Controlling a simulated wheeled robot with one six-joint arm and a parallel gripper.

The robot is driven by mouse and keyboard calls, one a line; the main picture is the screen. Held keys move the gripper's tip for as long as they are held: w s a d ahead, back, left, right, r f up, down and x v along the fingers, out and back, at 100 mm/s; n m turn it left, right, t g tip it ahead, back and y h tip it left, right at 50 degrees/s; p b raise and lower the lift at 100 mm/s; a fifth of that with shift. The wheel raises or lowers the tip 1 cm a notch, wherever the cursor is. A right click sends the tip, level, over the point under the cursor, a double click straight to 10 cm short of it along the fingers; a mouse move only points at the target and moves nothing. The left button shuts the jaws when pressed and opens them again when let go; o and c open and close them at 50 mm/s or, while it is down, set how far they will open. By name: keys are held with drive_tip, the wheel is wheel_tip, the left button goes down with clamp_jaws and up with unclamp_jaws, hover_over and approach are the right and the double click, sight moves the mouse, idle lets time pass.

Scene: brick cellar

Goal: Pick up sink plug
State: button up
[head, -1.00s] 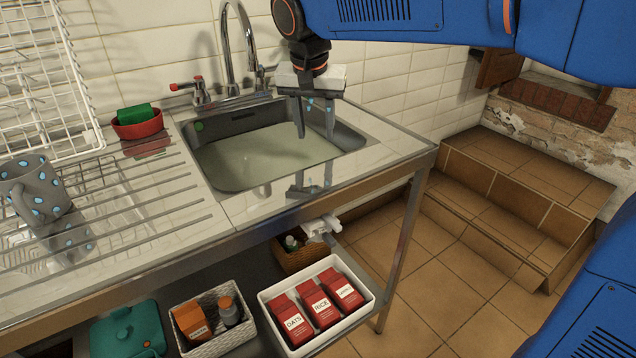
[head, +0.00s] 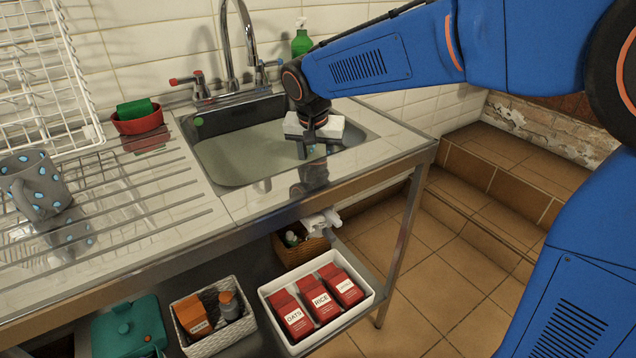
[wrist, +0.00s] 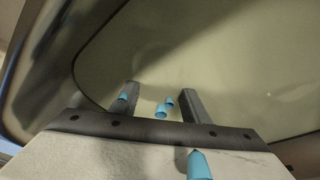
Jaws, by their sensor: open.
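The sink basin (head: 225,177) holds cloudy greenish water, and it fills most of the wrist view (wrist: 85,60). I cannot make out a sink plug for certain; the murky water hides the basin floor. A faint pale patch shows in the water at the right of the wrist view, too vague to name. My gripper (head: 306,150) is over the right part of the basin, pointing down, its fingertips low near the water. In the wrist view my gripper (wrist: 163,92) has its two fingers apart with nothing seen held between them. Whether the tips touch the water I cannot tell.
The tap (head: 228,50) with its two handles stands behind the basin. A green bottle (head: 301,42) stands at the back wall. A red bowl with a green sponge (head: 138,122) and a spotted mug (head: 35,185) are on the left. The basin walls surround my gripper.

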drive_tip(key=shift+x, duration=1.35)
drive_tip(key=shift+c, duration=0.2)
clamp_jaws()
